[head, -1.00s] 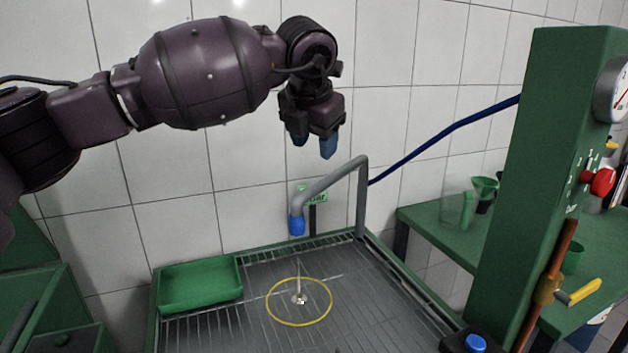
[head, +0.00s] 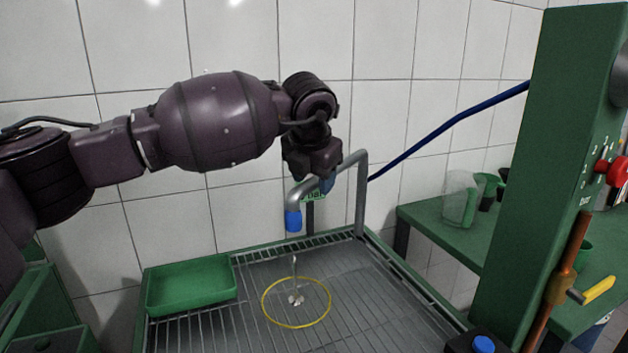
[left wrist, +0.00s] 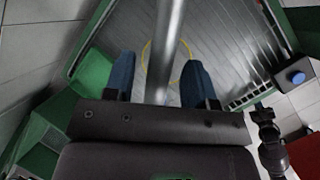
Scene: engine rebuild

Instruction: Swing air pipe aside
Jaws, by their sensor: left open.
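The grey air pipe (head: 361,198) rises at the back edge of the grated basin and bends over it, with a blue nozzle (head: 293,220) at its hanging end. My left gripper (head: 326,184) points down at the pipe's upper arm. In the left wrist view the two blue fingers of my left gripper (left wrist: 160,80) are open, one on each side of the pipe (left wrist: 165,45). I cannot tell whether either finger touches it. My right gripper is not in view.
Below the nozzle, a yellow ring (head: 296,325) surrounds a small metal part (head: 296,298) on the grate. A green tray (head: 190,284) stands at left. A tall green column (head: 535,170) stands at right. A blue hose (head: 450,128) runs from the pipe towards it.

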